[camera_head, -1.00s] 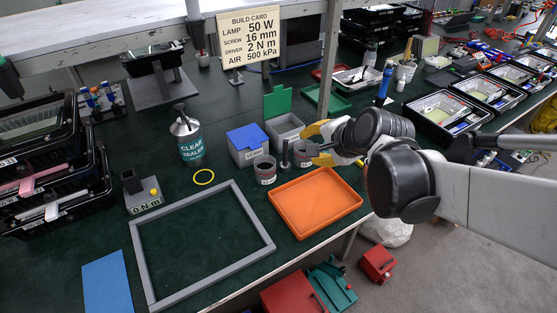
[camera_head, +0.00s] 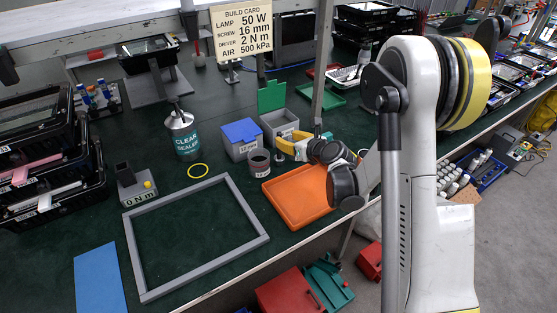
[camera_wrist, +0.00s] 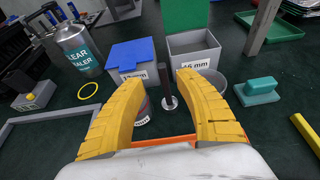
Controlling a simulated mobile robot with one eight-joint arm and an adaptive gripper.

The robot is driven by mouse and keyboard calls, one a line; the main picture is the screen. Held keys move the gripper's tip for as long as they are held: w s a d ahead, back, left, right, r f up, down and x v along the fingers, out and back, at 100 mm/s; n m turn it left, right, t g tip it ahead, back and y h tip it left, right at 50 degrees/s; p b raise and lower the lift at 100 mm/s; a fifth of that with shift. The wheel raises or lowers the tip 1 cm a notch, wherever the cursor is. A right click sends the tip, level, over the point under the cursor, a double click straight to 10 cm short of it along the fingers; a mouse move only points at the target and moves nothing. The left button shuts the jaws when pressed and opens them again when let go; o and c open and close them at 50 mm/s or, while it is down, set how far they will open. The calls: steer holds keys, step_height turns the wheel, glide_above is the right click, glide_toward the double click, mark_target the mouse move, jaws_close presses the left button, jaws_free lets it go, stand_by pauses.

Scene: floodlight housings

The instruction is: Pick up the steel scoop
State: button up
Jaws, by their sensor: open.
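My gripper (camera_wrist: 159,74) is open, its yellow fingers spread and pointing forward. In the head view my gripper (camera_head: 287,147) is above the far edge of the orange tray (camera_head: 301,218). An upright dark grey handle with a round metallic foot, possibly the steel scoop (camera_wrist: 166,84), stands on the bench in the gap between the fingers. I cannot be sure that it is the scoop. The fingers seem apart from it. A labelled grey cup (camera_wrist: 142,112) is partly hidden behind the left finger. Another cup (camera_wrist: 217,79) is partly behind the right finger.
A blue-lidded bin (camera_wrist: 127,62) and an open grey bin (camera_wrist: 194,54) with a green lid stand just beyond. A teal block (camera_wrist: 261,89) lies to the right. A sealer can (camera_head: 184,135), a yellow ring (camera_head: 197,171) and a grey frame (camera_head: 131,248) are to the left.

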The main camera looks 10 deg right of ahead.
steer(key=b+x, duration=0.1)
steer(key=x, duration=0.1)
steer(key=b+x, duration=0.1)
steer(key=x, duration=0.1)
steer(key=f+b+x, duration=0.1)
steer(key=x, duration=0.2)
steer(key=shift+d, duration=0.25)
steer(key=shift+r, duration=0.1)
steer(key=shift+s, duration=0.1)
jaws_close()
